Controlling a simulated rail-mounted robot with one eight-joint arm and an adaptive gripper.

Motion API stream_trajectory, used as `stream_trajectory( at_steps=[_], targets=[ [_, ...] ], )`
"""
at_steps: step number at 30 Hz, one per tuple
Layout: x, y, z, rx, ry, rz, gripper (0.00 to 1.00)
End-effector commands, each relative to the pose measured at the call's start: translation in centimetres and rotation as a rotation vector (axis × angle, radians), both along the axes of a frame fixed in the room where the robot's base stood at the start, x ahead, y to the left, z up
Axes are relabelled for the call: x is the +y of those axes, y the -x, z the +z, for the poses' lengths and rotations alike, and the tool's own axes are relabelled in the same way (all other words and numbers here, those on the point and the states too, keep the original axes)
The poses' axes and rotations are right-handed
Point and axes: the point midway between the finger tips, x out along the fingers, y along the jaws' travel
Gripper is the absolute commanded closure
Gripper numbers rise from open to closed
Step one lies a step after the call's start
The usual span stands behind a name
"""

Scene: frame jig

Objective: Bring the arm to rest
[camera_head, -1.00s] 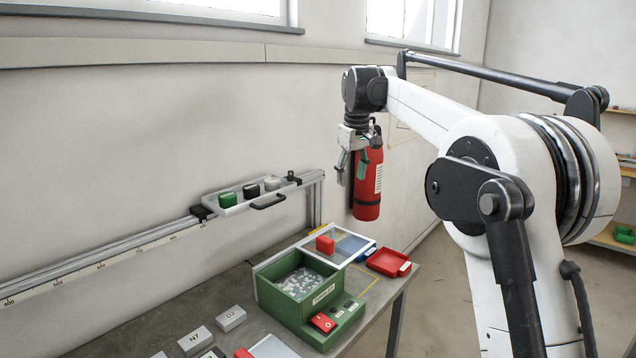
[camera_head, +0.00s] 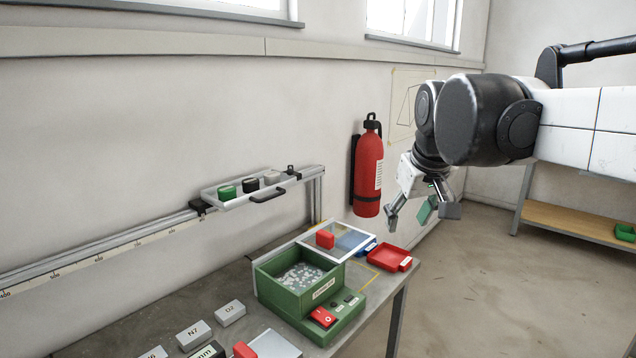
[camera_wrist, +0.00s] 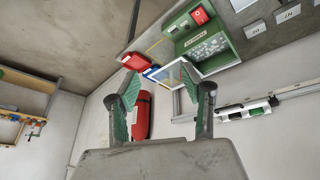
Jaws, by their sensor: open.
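My gripper (camera_head: 424,212) hangs to the right of the table's far end in the head view, in front of the wall and right of the fire extinguisher. Its fingers are spread apart and nothing is between them. In the wrist view my gripper (camera_wrist: 160,92) also shows two spread fingers with green pads, with the wall and table beyond. My arm comes in from the right edge of the head view, with its dark wrist joint close to the camera.
A red fire extinguisher (camera_head: 368,170) hangs on the wall. The green box (camera_head: 300,290) and red tray (camera_head: 389,258) stand on the table (camera_head: 215,290). A rail-mounted tray (camera_head: 240,199) holds several blocks. Open floor (camera_head: 480,290) lies right of the table.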

Motion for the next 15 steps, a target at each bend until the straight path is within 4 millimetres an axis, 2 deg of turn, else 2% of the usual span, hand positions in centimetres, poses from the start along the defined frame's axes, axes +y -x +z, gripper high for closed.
stream_trajectory(
  at_steps=[1,3,8,15],
  targets=[
    [-0.3,1.8,-0.9,-0.011,-0.006,-0.015,0.57],
    [-0.7,3.9,-2.1,-0.027,-0.014,-0.036,0.57],
    [-1.5,8.7,-5.2,-0.067,-0.036,-0.085,0.57],
    [-2.4,15.4,-11.0,-0.124,-0.069,-0.158,0.57]
  ],
)
